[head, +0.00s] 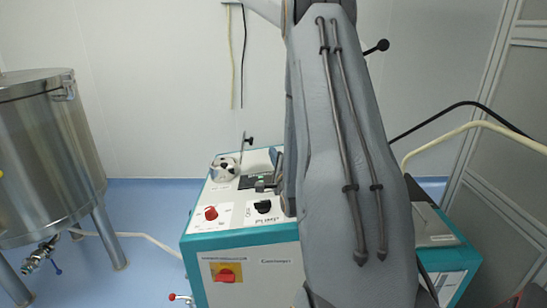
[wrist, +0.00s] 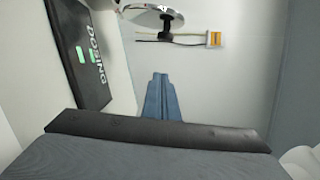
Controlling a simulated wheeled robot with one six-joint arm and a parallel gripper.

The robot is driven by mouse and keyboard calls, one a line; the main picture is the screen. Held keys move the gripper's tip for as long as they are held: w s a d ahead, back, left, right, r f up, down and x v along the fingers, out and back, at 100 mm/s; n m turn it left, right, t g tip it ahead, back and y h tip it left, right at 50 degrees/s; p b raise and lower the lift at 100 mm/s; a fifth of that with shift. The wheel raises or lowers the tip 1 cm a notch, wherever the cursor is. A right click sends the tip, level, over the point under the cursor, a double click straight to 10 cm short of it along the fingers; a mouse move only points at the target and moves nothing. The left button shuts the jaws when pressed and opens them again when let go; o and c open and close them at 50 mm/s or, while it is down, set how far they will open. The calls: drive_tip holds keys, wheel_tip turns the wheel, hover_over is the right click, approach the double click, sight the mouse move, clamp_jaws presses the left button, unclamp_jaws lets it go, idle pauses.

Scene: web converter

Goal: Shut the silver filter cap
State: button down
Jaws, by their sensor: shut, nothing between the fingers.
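The silver filter cap (head: 241,150) stands raised, nearly upright and edge-on, above the silver filter housing (head: 224,170) at the machine's back left corner. A black knob sticks out from the cap's right side. In the wrist view the cap (wrist: 143,14) shows as a shiny disc cut by the top edge, with its dark knob below. My gripper (wrist: 160,76) is shut and empty, its blue-grey fingers pointing toward the cap with a visible gap. In the head view my arm hides most of the gripper.
The white and teal machine (head: 240,240) carries a red knob (head: 211,213) and a black switch (head: 263,207). A dark panel marked DOSING (wrist: 80,50) stands close at left in the wrist view. A steel tank (head: 45,160) is at the left. Cables hang on the wall.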

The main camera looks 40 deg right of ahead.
drive_tip(key=p+x, duration=0.1)
drive_tip(key=x, duration=0.4)
drive_tip(key=shift+w, duration=0.1)
drive_tip(key=shift+w+a+r+p, duration=0.15)
drive_tip(key=shift+w+a+p, duration=0.4)
drive_tip(key=shift+a, duration=0.25)
drive_tip(key=shift+w+a+r+p, duration=0.15)
drive_tip(key=shift+w+a+p, duration=0.4)
drive_tip(key=shift+a, duration=0.2)
drive_tip(key=shift+r, duration=0.1)
